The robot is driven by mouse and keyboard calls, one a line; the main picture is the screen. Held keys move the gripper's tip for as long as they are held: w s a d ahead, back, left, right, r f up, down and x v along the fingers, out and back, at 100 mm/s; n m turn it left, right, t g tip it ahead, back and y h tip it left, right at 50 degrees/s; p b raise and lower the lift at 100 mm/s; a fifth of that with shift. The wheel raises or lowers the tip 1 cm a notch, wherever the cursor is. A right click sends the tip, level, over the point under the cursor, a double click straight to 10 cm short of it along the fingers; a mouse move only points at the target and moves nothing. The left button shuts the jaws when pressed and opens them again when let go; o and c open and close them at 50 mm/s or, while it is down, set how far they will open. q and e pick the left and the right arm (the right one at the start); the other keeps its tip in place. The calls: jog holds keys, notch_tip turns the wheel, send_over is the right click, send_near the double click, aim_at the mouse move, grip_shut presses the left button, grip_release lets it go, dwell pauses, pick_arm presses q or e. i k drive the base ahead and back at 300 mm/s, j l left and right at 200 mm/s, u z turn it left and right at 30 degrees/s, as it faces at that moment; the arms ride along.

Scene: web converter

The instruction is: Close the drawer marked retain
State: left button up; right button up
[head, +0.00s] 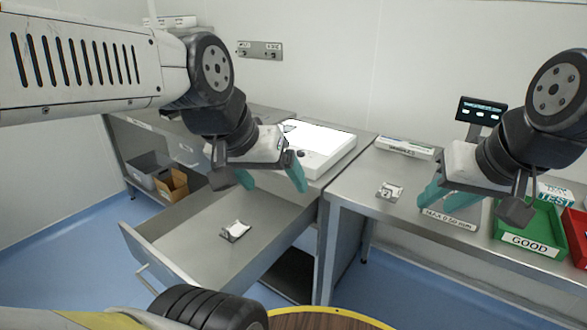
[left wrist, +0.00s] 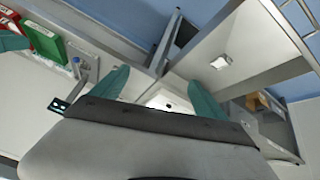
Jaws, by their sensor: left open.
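A metal drawer (head: 190,250) stands pulled out of the steel bench, with its front panel and bar handle (head: 155,283) at the lower left. I cannot read a retain marking on it. A small part with a white tag (head: 236,230) lies inside. My left gripper (head: 271,180) is open and empty above the drawer's inner end, apart from the handle. In the left wrist view, the drawer (left wrist: 250,35) with the tagged part (left wrist: 221,62) shows beyond the open fingers (left wrist: 158,88). My right gripper (head: 455,195) has its teal fingers apart above the right bench.
A white lit panel (head: 318,147) sits on the bench behind my left gripper. A green GOOD tray (head: 530,240) and a red tray (head: 577,235) are at the right. A cardboard box (head: 172,187) and grey bin (head: 148,167) stand on a shelf behind the drawer.

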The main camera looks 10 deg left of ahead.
aim_at(182, 243)
jog(key=j+u, duration=0.15)
jog(key=u, duration=1.6)
jog(key=k+l, duration=0.1)
jog(key=l, duration=0.15)
jog(key=k+l+z, duration=0.1)
jog(key=l, duration=0.15)
